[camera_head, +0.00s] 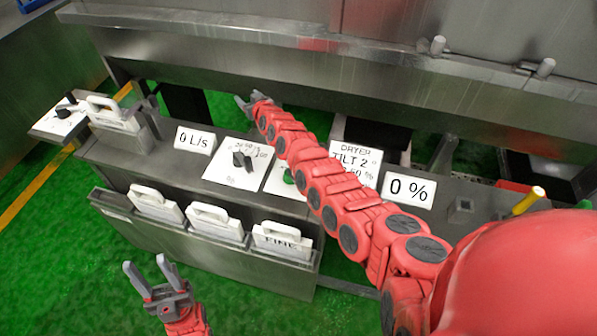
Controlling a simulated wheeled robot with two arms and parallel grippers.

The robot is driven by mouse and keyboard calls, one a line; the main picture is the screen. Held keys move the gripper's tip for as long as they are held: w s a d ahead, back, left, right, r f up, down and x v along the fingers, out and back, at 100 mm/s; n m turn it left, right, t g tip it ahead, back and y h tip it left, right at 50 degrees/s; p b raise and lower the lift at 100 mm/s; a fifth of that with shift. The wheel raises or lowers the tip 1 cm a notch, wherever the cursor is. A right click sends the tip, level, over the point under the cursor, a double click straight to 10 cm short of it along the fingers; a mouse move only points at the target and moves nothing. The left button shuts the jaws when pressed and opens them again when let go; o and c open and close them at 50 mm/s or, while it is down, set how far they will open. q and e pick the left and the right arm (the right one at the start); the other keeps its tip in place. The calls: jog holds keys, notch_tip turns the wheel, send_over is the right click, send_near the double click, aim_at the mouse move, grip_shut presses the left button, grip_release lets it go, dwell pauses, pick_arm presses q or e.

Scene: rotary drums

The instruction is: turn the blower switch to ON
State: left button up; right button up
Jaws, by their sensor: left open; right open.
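No label reading "blower" is legible, so I cannot tell which control is the blower switch. A black knob (240,160) sits on a white dial plate (228,176) with printed numbers, in the middle of the console. A green knob (289,176) on the plate to its right is partly hidden by my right arm. Another black knob (63,112) is on a white plate at the far left end. My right gripper (246,98) is open and empty, above the console's back edge. My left gripper (146,262) is open and empty, low in front of the console.
The grey console (150,167) carries a "0 L/s" sign (196,140), a "DRYER TILT 2" sign (355,162) and a "0 %" sign (408,190). White-handled plates (214,220) hang in the front rack. A yellow-handled item (528,201) is at right. Green floor (60,265) is clear at left.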

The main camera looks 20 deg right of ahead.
jog(key=s+d+n+g+h+p, duration=0.1)
jog(key=s+d+n+g, duration=0.5)
jog(key=s, duration=0.5)
jog(key=s+d+n+g+h+p, duration=0.1)
jog(key=s+d+g+h, duration=0.15)
jog(key=s+g, duration=0.75)
jog(key=shift+t+y, duration=0.35)
jog(key=shift+t, duration=0.35)
jog(key=f+b, duration=0.1)
jog(key=f, duration=0.2)
jog(key=s+f+b, duration=0.1)
jog(key=f+b, duration=0.1)
jog(key=f, duration=0.1)
jog(key=f+b, duration=0.2)
jog(key=f, duration=0.1)
jog(key=shift+s+d+f, duration=0.15)
jog(key=shift+s+d, duration=0.05)
jog(key=shift+d, duration=0.05)
jog(key=shift+w+f+p, duration=0.1)
jog(key=shift+p, duration=0.6)
notch_tip(320, 180, down, 6)
jog(key=shift+r+p, duration=0.15)
jog(key=shift+p, duration=0.6)
jog(key=shift+d+f, duration=0.1)
jog(key=shift+f, duration=0.8)
grip_shut()
